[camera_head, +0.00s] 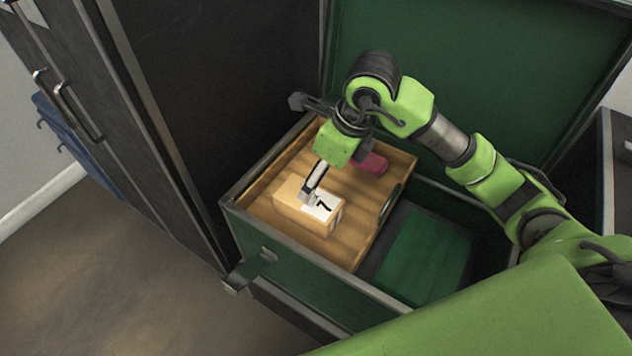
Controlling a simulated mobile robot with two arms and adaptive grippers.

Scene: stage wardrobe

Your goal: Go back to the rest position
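My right arm reaches in from the right over an open green trunk (300,283). My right gripper (309,197) points down at a small tan box (294,204) with a white label marked 7. Its fingertips are at the top of the box, beside or on the label; I cannot tell whether they touch it. The fingers show nearly edge-on, so their opening is unclear. The box sits on a wooden tray (345,250) in the trunk's left part. My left gripper is not in view.
A dark red object (373,165) lies on the tray behind the box, partly behind my gripper. A flat green piece (425,258) lies lower in the trunk, right of the tray. The raised lid (480,70) stands behind. A dark wardrobe (90,60) stands left. Floor at lower left is clear.

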